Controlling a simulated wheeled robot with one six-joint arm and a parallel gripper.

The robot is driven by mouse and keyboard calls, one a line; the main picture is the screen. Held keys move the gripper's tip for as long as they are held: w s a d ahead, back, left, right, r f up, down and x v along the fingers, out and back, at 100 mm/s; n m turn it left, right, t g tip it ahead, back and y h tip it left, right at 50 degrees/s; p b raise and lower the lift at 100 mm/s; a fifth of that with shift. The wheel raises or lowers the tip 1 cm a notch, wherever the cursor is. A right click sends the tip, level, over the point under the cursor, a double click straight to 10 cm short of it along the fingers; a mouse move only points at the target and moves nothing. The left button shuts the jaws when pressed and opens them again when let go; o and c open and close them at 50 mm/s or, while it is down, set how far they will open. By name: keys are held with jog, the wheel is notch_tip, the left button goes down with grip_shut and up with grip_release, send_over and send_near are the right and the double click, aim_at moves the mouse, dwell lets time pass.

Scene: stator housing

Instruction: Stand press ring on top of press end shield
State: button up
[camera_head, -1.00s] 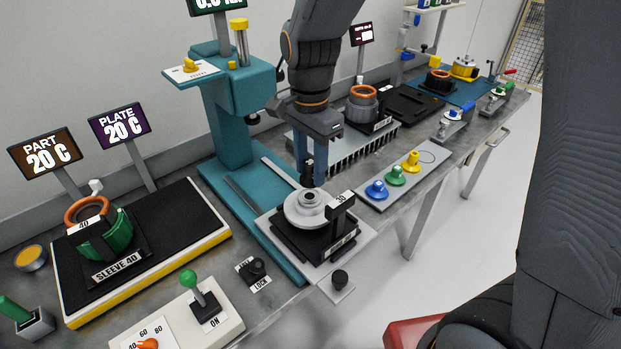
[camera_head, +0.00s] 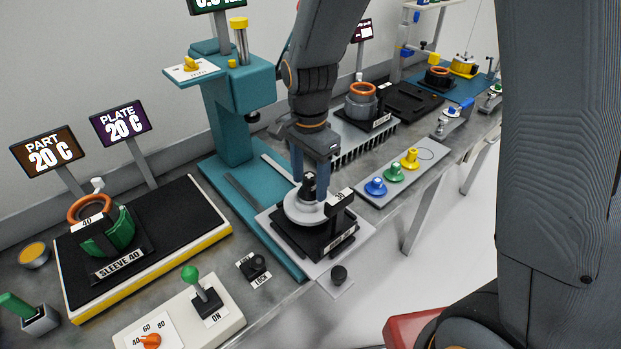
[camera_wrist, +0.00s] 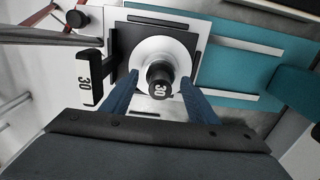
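The press ring, a short black cylinder marked 30 (camera_head: 309,186), stands upright on the middle of the press end shield, a pale round disc (camera_head: 299,212). My gripper (camera_head: 310,190) is over the shield, with one blue finger on each side of the ring. In the wrist view my gripper (camera_wrist: 159,80) is open, with a gap between each finger and the ring. The ring's contact with the shield's hub is hidden.
A black post marked 30 (camera_wrist: 88,80) stands close beside the shield on the press plate. The teal press column (camera_head: 229,120) rises behind to the left. A board with blue, green and yellow knobs (camera_head: 394,175) lies to the right.

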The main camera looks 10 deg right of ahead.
aim_at(310, 175)
notch_tip(310, 175, up, 12)
jog(key=b, duration=0.3)
jog(key=shift+r, duration=0.15)
dwell(0.4)
